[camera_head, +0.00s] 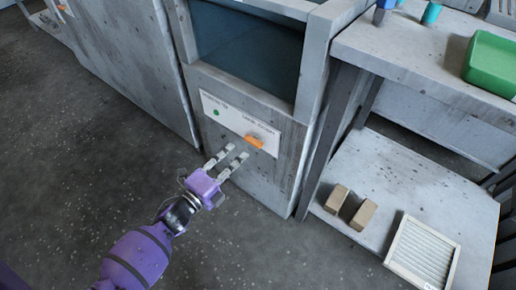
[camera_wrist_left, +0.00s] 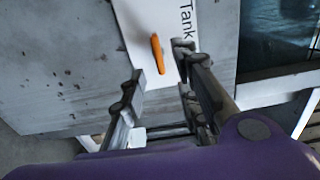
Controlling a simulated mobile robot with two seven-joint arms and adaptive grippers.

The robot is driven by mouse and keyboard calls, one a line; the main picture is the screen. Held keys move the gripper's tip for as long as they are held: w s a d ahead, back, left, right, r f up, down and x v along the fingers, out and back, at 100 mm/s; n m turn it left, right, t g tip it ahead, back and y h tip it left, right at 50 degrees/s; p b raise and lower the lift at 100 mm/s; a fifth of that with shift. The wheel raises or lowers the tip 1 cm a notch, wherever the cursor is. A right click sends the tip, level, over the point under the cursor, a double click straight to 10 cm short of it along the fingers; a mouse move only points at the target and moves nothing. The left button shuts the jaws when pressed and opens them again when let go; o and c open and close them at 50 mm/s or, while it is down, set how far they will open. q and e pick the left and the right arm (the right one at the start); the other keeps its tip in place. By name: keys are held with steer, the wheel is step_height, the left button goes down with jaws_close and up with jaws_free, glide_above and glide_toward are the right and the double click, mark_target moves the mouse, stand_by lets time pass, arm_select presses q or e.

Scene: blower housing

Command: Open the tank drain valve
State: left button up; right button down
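The drain valve's orange handle (camera_head: 254,142) sits on a white label plate (camera_head: 225,112) on the front of the grey tank cabinet (camera_head: 213,81). In the head view my left gripper (camera_head: 235,156) is open and empty, just below and left of the handle. In the left wrist view the orange handle (camera_wrist_left: 157,53) lies ahead of the two spread fingers (camera_wrist_left: 158,66), and the plate (camera_wrist_left: 165,12) reads "Tank". I cannot tell whether a fingertip touches the plate. My right gripper is not in view.
A grey workbench (camera_head: 400,40) on the right carries a green bin (camera_head: 491,64). Its lower shelf (camera_head: 400,170) holds two brown blocks (camera_head: 362,214) and a framed filter (camera_head: 423,253). The dark tank opening (camera_head: 245,42) is above the plate. The floor (camera_head: 70,170) at left is clear.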

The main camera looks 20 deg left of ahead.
mark_target(251, 144)
arm_select(q)
steer(key=b+x, duration=0.1)
steer(key=x, duration=0.6)
steer(key=shift+w+f, duration=0.15)
steer(key=shift+w, duration=0.15)
jaws_close()
